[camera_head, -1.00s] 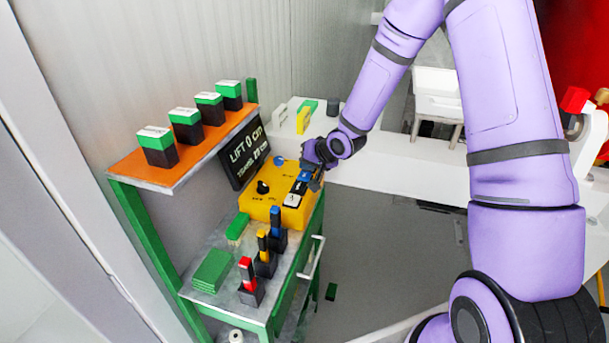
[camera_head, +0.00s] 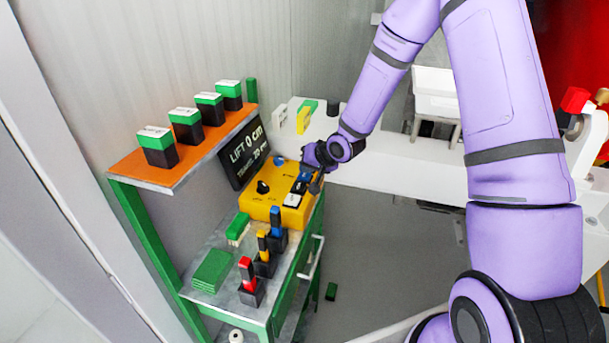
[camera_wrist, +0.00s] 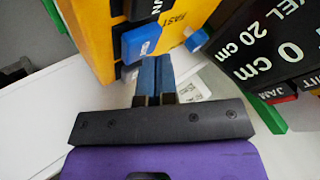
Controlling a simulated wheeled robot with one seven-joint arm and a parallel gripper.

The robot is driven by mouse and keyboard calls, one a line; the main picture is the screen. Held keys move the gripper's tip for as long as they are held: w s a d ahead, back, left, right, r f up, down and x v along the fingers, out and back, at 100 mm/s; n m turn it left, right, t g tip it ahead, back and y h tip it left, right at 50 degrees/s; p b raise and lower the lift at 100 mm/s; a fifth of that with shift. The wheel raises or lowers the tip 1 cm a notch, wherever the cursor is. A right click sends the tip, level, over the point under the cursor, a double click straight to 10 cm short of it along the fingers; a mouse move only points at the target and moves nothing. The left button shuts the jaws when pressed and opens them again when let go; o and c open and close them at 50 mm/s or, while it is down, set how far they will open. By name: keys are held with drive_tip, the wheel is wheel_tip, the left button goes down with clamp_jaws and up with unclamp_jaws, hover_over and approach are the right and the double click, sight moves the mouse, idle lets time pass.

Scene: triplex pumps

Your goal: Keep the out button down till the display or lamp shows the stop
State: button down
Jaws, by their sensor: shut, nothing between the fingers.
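The yellow control box (camera_head: 262,207) stands on the green bench, with dark, blue and white controls on top. In the wrist view it fills the upper middle (camera_wrist: 95,35), with a blue button (camera_wrist: 141,41) whose small label I cannot read surely. My gripper (camera_head: 316,185) is at the box's right edge. Its blue fingers (camera_wrist: 155,72) are together and empty, just beside the blue button; I cannot tell whether they touch it. The black display (camera_head: 246,152) reads LIFT 0 cm and a travel of 20 cm. It also shows in the wrist view (camera_wrist: 255,60).
A red JAM plate (camera_wrist: 276,96) sits by the display. Red, yellow and blue-topped blocks (camera_head: 265,262) stand in front of the box. An orange shelf (camera_head: 190,165) with several green-black blocks is at left. A white counter (camera_head: 410,165) lies behind my gripper.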

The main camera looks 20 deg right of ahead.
drive_tip(key=shift+f, duration=0.4)
idle(0.3)
drive_tip(key=shift+r, duration=0.1)
idle(3.4)
drive_tip(key=shift+r, duration=0.8)
drive_tip(key=shift+r, duration=2.55)
